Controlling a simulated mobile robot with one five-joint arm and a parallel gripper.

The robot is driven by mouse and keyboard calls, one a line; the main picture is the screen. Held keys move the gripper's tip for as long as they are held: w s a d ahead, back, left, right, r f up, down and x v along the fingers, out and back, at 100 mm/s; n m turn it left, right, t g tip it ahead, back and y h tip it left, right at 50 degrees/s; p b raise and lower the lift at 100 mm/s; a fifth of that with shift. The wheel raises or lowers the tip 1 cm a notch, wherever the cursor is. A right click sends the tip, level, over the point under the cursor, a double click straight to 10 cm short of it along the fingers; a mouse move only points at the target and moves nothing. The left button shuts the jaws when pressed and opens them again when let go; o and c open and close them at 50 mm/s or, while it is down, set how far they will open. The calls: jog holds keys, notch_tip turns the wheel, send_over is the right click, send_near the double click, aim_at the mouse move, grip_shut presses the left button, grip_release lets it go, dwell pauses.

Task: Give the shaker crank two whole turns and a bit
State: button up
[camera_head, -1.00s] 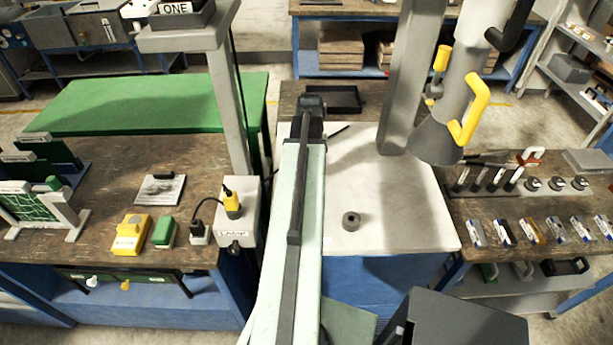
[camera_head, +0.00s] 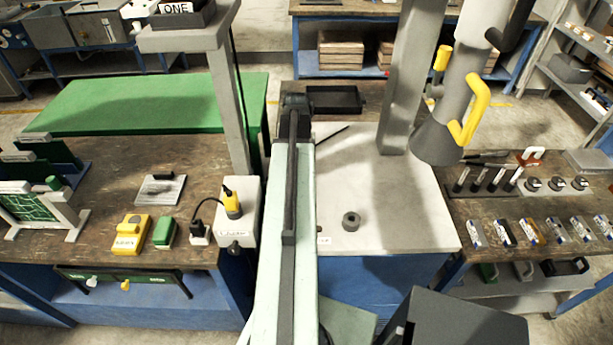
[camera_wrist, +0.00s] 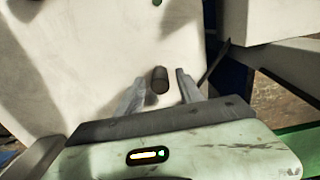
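In the wrist view, a dark upright cylindrical knob (camera_wrist: 160,80), which looks like the shaker crank's handle, stands between the fingers of my gripper (camera_wrist: 159,76). The fingers are apart, with a visible gap on each side of the knob. I cannot tell whether the fingertips reach down to its full height. The crank's arm and the shaker's body cannot be made out. In the head view my own arm stretches forward and hides the gripper and knob.
Left of my arm stands a white box (camera_head: 238,213) with a yellow plug, near another grey post (camera_head: 230,110).

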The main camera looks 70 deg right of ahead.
notch_tip(320, 180, up, 8)
jog(key=p, duration=0.8)
